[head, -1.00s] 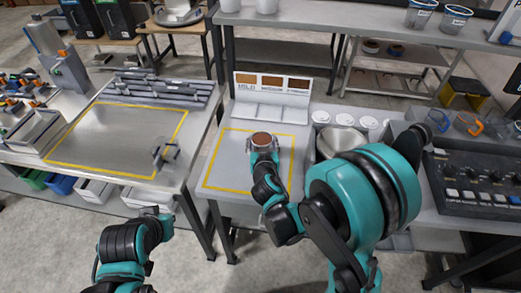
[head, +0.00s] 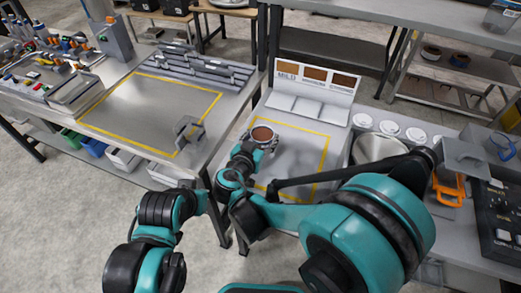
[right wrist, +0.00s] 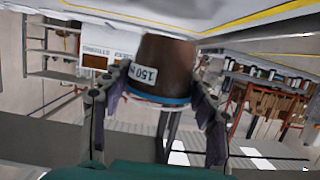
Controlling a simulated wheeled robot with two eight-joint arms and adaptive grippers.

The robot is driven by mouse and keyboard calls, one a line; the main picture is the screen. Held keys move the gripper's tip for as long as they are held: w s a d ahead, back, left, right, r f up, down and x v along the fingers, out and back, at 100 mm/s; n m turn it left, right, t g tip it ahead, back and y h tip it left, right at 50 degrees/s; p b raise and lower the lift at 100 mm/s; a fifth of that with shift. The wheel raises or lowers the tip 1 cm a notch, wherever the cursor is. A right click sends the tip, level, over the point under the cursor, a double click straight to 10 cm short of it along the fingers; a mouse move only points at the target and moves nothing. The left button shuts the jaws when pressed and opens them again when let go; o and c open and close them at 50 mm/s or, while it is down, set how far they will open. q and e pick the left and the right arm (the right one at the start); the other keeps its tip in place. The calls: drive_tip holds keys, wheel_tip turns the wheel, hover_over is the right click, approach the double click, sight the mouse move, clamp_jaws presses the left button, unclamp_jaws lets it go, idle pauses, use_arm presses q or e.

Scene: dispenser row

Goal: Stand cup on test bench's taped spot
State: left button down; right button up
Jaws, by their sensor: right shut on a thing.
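The cup (head: 262,134), with brown contents, is in my right gripper (head: 257,142). In the head view it appears over the upper left part of the yellow taped rectangle (head: 322,163) on the right-hand bench. In the right wrist view, the cup (right wrist: 165,60) has a white label reading 150 and a blue band, and sits between the two fingers (right wrist: 155,105). That view looks inverted, with yellow tape at its top. Another taped rectangle (head: 128,140) lies on the left-hand bench.
A sign with brown swatches (head: 316,75) stands behind the right-hand tape. A metal bowl (head: 376,148) and white discs (head: 388,128) are to its right. The left-hand taped area is mostly clear.

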sight(260, 146)
drive_tip(key=shift+s+a+f, duration=0.15)
drive_tip(key=shift+a+f, duration=0.25)
wheel_tip(260, 146, down, 4)
drive_tip(key=shift+r+b, duration=0.1)
drive_tip(key=shift+b, duration=1)
drive_tip(key=shift+r, duration=0.1)
drive_tip(key=o, duration=1.4)
